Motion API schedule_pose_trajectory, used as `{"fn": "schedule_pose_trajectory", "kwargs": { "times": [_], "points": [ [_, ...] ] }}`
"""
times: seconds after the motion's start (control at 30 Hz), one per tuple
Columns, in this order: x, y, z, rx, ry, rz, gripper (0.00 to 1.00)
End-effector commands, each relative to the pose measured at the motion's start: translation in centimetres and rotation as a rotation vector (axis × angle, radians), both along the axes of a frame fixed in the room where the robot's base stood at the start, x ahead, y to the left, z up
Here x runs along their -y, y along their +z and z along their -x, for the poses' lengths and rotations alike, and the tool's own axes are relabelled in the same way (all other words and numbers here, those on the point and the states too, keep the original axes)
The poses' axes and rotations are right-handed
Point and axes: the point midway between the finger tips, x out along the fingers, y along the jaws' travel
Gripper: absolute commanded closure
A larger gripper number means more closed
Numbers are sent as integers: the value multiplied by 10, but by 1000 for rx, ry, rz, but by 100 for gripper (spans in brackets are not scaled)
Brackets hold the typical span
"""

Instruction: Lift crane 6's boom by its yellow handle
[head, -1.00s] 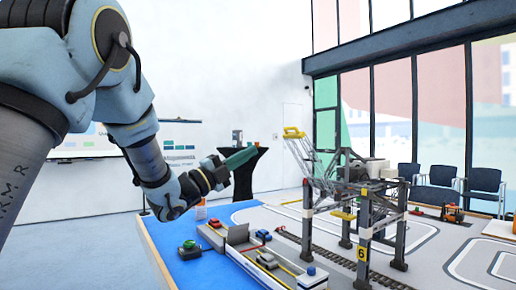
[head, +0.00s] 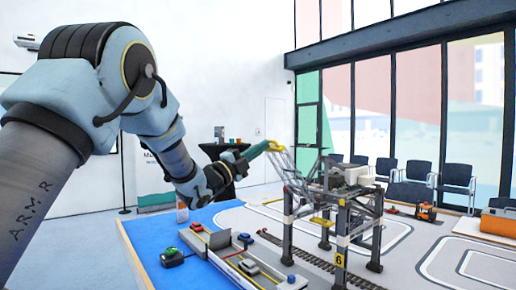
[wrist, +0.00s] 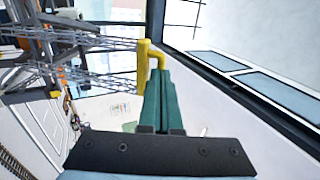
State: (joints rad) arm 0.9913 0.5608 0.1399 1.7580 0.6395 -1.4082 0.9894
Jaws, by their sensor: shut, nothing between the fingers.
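Crane 6 (head: 343,225) stands on the table at the right, with a yellow "6" plate on its front leg. Its grey lattice boom (head: 290,174) slants up and left from the frame. The yellow handle (head: 275,146) is at the boom's raised end and also shows in the wrist view (wrist: 143,72). My gripper (head: 264,147) has green fingers, shut and empty, pointing at the handle. In the wrist view the fingertips (wrist: 160,74) are right at the handle, overlapping part of it; I cannot tell whether they touch.
Rail track runs beneath the crane. An orange box (head: 497,222) is at the right. Chairs (head: 457,180) stand beyond the table.

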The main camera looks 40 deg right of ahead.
Motion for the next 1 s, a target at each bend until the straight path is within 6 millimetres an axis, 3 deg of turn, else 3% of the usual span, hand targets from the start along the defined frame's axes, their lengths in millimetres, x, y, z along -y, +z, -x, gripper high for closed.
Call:
{"fn": "schedule_pose_trajectory", "kwargs": {
  "times": [0.27, 0.6, 1.0],
  "points": [
    [6, 9, 1, 4, -2, -25, 100],
    [55, 54, 4, 17, -3, -243, 100],
    [70, 56, 4, 18, 0, -303, 100]
  ]
}}
